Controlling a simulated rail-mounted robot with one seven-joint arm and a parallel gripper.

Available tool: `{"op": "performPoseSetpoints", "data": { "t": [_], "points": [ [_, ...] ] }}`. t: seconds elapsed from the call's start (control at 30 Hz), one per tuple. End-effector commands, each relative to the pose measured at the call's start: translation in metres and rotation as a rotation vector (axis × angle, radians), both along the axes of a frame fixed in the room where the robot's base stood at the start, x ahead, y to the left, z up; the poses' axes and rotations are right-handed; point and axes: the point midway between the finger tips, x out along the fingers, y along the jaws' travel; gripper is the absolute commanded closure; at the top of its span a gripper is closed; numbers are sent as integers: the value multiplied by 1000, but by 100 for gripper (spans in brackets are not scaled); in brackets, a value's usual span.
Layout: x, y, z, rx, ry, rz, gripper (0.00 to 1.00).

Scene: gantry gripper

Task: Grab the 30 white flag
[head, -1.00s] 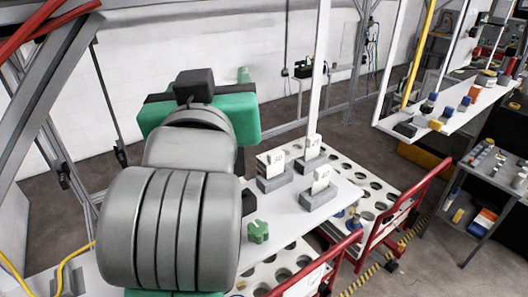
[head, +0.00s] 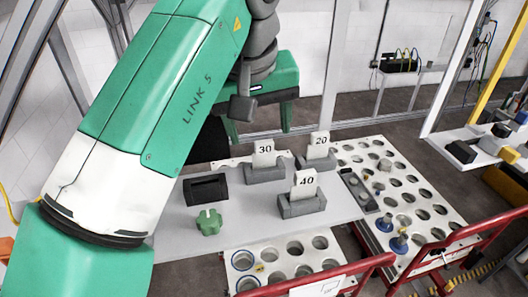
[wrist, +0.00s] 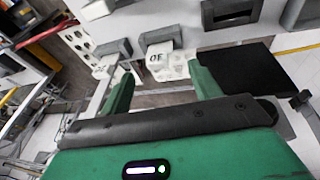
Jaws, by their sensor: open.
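The white 30 flag (head: 264,153) stands upright in a grey block holder (head: 265,175) at the back of the white table. My gripper (head: 259,126) is open and empty, above and behind that flag, with its green fingers pointing down. In the wrist view, the 30 flag (wrist: 160,60) appears upside down, just beyond and between the two spread fingertips (wrist: 159,72). It is not gripped. The 20 flag (head: 320,147) stands to its right and the 40 flag (head: 304,184) in front, each in a grey holder.
A black slotted block (head: 206,190) and a green knob-like part (head: 209,222) lie on the table left of the flags. A grey tray (head: 358,190) lies on the right. Carts with round holes (head: 405,196) and red rails (head: 450,243) stand beside and in front.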

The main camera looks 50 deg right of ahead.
Motion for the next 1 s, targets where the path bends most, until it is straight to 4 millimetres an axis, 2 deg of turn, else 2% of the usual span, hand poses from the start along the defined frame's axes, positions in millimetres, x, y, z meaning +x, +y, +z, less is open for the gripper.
{"op": "performPoseSetpoints", "data": {
  "t": [0.07, 0.3, 0.57, 0.8, 1.0],
  "points": [
    [2, -1, -5, 1, 0, 1, 38],
    [8, -10, -43, -1, -1, 0, 38],
    [9, -12, -49, -2, -2, -1, 38],
    [8, -12, -49, -2, -2, -1, 83],
    [8, -12, -49, -2, -2, -1, 83]
  ]
}}
